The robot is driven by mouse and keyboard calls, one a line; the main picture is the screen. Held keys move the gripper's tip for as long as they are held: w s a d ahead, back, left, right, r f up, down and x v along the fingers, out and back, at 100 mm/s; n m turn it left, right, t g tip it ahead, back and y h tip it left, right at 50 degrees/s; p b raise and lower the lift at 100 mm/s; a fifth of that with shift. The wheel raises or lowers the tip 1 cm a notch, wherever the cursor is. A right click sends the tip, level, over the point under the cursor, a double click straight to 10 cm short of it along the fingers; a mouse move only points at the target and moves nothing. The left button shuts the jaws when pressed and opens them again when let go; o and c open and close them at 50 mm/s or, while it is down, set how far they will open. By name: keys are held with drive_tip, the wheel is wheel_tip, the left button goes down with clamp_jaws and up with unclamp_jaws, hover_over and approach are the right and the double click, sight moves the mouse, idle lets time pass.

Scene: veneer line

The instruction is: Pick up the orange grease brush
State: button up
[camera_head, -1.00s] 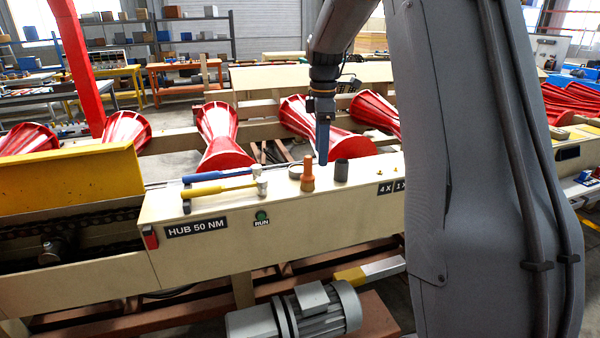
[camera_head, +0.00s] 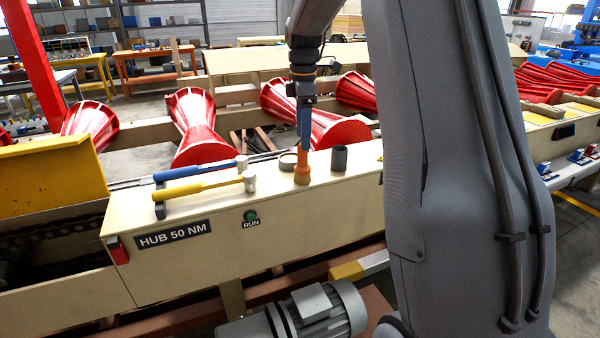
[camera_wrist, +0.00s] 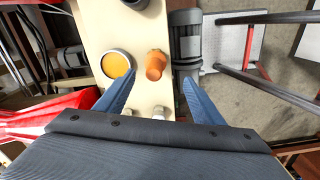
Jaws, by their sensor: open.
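The orange grease brush (camera_head: 302,168) stands upright on the cream machine top (camera_head: 330,185), with its wider base down. In the wrist view the brush (camera_wrist: 155,65) shows beyond and between the two blue fingers. My gripper (camera_head: 304,138) points down over the brush in the head view, its blue fingers at the brush's upper end. In the wrist view my gripper (camera_wrist: 152,92) is open with nothing between its fingers. The head view does not show clearly whether the fingers touch the brush.
A round tin (camera_head: 287,161) stands close beside the brush, and a dark grey cup (camera_head: 339,158) stands to its right. A yellow-handled hammer (camera_head: 205,187) and a blue-handled hammer (camera_head: 200,170) lie to the left on a rack. Red rollers (camera_head: 200,130) lie behind.

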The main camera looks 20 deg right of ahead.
drive_tip(key=b, duration=0.4)
hover_over(303, 168)
drive_tip(key=w, duration=0.2)
wheel_tip(303, 168, down, 5)
drive_tip(key=shift+r, duration=0.2)
drive_tip(key=f+p, duration=0.1)
drive_tip(key=f, duration=0.1)
drive_tip(key=f+p, duration=0.1)
drive_tip(key=f, duration=0.1)
drive_tip(key=f+p, duration=0.1)
drive_tip(key=f, duration=0.1)
drive_tip(key=shift+s+d+f+p, duration=0.25)
drive_tip(key=shift+s+f+p, duration=0.05)
drive_tip(key=shift+s+f, duration=0.1)
drive_tip(key=shift+f, duration=0.45)
drive_tip(key=shift+w, duration=0.1)
drive_tip(key=c, duration=1.1)
wheel_tip(303, 168, up, 10)
drive_tip(key=b, duration=0.3)
drive_tip(key=shift+c, duration=0.2)
